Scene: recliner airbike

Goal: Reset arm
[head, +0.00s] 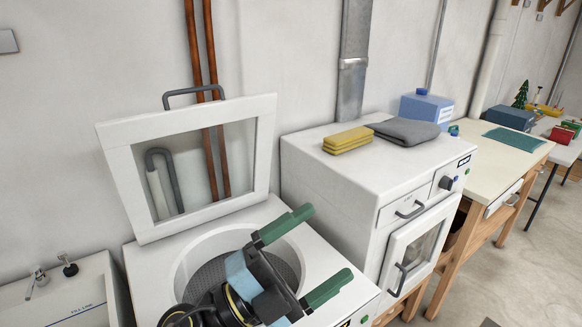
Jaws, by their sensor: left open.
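My left gripper (314,254) has green fingers spread wide apart, with nothing between them. It is over the front right part of a white top-loading washer (150,275), in front of its round opening. The washer's framed, see-through lid (117,175) stands raised against the wall. The gripper and my wrist hide part of the drum (208,277). My right gripper is not in view.
A white front-loading machine (325,180) stands to the right. A yellow sponge (347,140), a folded grey cloth (405,131) and a blue jug (425,107) are on it. A wooden workbench (500,150) is beyond. A sink (60,290) is at left.

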